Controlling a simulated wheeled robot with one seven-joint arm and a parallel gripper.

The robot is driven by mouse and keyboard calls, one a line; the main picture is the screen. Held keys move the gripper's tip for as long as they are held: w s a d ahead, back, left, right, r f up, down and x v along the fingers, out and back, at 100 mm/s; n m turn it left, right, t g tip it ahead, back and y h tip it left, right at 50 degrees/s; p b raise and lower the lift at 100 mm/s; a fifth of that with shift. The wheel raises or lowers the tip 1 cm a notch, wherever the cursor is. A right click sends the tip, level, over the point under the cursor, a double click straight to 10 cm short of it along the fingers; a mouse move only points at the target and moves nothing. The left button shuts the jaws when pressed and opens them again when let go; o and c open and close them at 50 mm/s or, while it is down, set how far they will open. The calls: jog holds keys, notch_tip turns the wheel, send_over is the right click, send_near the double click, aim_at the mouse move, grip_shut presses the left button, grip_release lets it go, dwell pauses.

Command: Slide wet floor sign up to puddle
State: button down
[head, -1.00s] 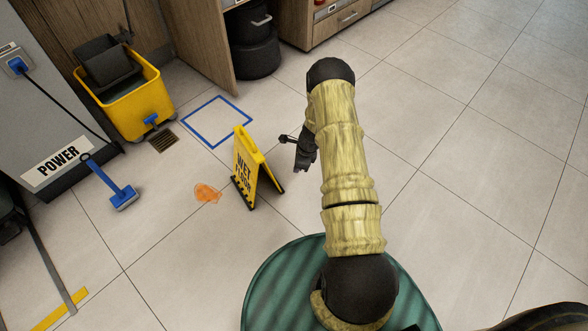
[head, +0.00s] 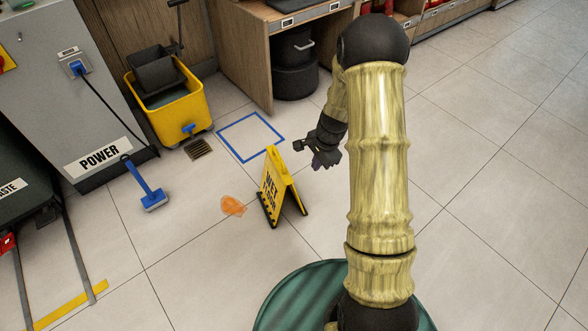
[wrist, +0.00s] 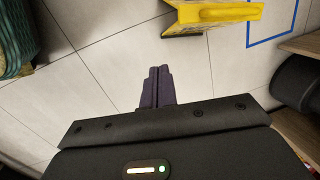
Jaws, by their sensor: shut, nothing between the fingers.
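The yellow wet floor sign (head: 278,187) stands upright as an A-frame on the tiled floor in the head view. The orange puddle (head: 233,206) lies on the floor just left of the sign, with a small gap between them. My gripper (head: 318,164) is to the right of the sign's top and apart from it. In the wrist view my gripper (wrist: 157,72) is shut and empty, its fingers together. The sign's yellow top (wrist: 213,14) shows at the upper edge of the wrist view, beyond the fingertips and to the right.
A blue square outline (head: 250,137) is taped on the floor behind the sign. A yellow mop bucket (head: 170,108), a floor drain (head: 199,150) and a blue-headed brush (head: 150,192) are to the left. A grey POWER cabinet (head: 60,80) stands far left. Open floor lies to the right.

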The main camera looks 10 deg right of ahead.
jog(key=s+a+r+n+p, duration=0.2)
jog(key=s+r+n, duration=0.5)
jog(key=s+r, duration=0.2)
jog(key=s+a+r+n+t+h+p, duration=0.1)
jog(key=s+a+r+n+p, duration=0.1)
jog(key=s+r+n, duration=0.4)
jog(key=s+a+r, duration=0.1)
jog(key=s+r, duration=0.2)
jog(key=r, duration=0.4)
jog(key=shift+s+r+n+h, duration=0.2)
jog(key=shift+s+n+h, duration=0.1)
jog(key=shift+n, duration=0.1)
jog(key=shift+a, duration=0.1)
